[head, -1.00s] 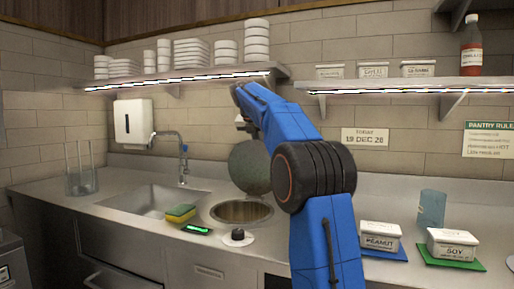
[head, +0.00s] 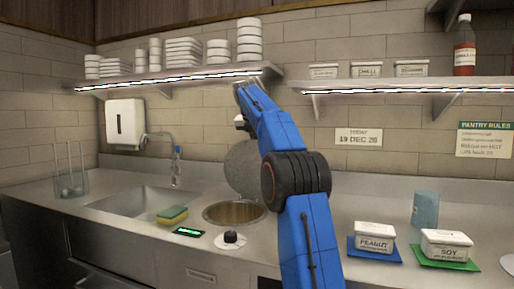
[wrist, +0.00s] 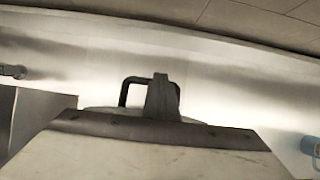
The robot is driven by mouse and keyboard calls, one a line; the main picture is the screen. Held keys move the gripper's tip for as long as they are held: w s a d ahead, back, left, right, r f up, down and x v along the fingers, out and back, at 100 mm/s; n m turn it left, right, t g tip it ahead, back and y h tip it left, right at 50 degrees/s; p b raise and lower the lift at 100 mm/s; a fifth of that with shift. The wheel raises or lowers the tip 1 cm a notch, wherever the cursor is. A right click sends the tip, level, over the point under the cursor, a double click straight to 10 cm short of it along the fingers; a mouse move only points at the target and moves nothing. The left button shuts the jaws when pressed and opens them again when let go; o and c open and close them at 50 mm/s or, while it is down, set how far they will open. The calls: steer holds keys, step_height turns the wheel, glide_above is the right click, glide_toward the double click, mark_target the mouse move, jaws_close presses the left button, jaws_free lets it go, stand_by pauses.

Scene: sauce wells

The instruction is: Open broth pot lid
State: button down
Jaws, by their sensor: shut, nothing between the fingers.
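The broth pot (head: 235,213) is a round metal well sunk in the counter, and its mouth is uncovered. Its round grey lid (head: 243,168) stands raised on edge behind the well, partly hidden by my blue arm. My gripper (head: 241,122) is above the lid in the head view, mostly hidden by the arm. In the wrist view my gripper (wrist: 162,93) has its fingers together, overlapping the right part of a black loop handle (wrist: 124,95). The fingers hold nothing. I cannot tell whether they touch the handle.
The sink (head: 140,201) is left. Peanut (head: 374,238) and soy (head: 446,244) tubs stand right. A shelf (head: 180,80) with stacked dishes hangs above.

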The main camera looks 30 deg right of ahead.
steer(key=shift+w+a+f, duration=0.2)
steer(key=shift+f, duration=0.6)
steer(key=shift+s+a+r, duration=0.1)
steer(key=shift+a+r, duration=0.1)
steer(key=shift+r, duration=0.2)
steer(key=d+v, duration=0.1)
steer(key=v, duration=1.1)
steer(key=shift+r, duration=0.35)
steer(key=shift+s, duration=0.15)
steer(key=shift+a, duration=0.15)
